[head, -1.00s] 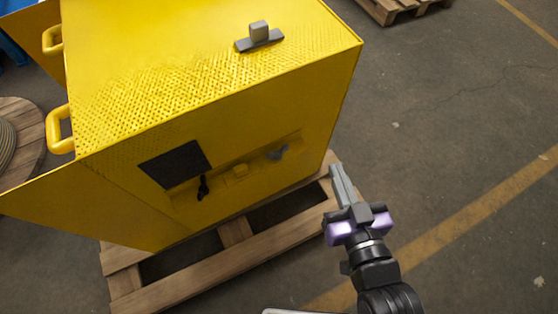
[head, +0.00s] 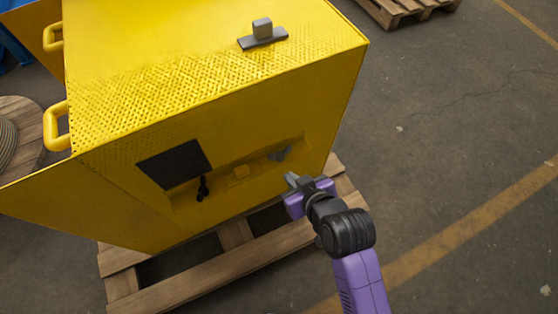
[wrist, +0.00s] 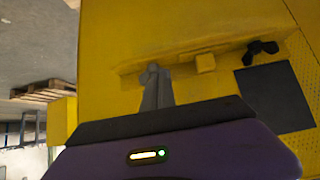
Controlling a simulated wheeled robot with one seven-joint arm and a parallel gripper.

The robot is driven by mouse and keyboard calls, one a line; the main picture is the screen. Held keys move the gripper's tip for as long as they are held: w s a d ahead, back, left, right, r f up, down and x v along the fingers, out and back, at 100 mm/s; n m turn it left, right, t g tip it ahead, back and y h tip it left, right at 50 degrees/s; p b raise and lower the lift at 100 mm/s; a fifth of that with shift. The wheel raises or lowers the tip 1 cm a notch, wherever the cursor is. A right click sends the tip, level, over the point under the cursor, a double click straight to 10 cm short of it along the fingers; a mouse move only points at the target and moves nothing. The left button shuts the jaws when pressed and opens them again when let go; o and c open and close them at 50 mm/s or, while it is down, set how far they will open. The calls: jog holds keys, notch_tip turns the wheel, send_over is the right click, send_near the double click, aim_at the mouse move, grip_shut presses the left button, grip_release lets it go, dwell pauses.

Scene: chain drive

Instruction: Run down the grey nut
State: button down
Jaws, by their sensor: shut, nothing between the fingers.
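A small grey part, which looks like the grey nut (head: 279,154), sits at the right end of the recessed slot in the front of the yellow housing (head: 240,125). My gripper (head: 291,178) is just in front of and below it in the head view, with its fingers pointing at the housing. In the wrist view, the closed fingers (wrist: 156,92) reach up to the slot, and a grey shape (wrist: 153,68) shows at their tips. I cannot tell whether they touch it. The fingers hold nothing, and they partly hide the nut there.
A yellow block (head: 241,171), a black knob-like part (head: 203,188) and a dark panel (head: 174,164) lie left of the nut. A grey block on a plate (head: 262,34) is on top of the housing. A wooden pallet (head: 235,232) lies under it.

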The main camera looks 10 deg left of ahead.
aim_at(274, 157)
jog(key=w+a+f, duration=0.2)
jog(key=w, duration=0.1)
jog(key=w+a+f, duration=0.1)
jog(key=w, duration=0.1)
jog(key=shift+a+b, duration=0.15)
jog(key=shift+b, duration=0.2)
jog(key=shift+w+a, duration=0.3)
jog(key=shift+w, duration=0.2)
jog(key=shift+w+a+r, duration=0.1)
jog(key=shift+m, duration=0.3)
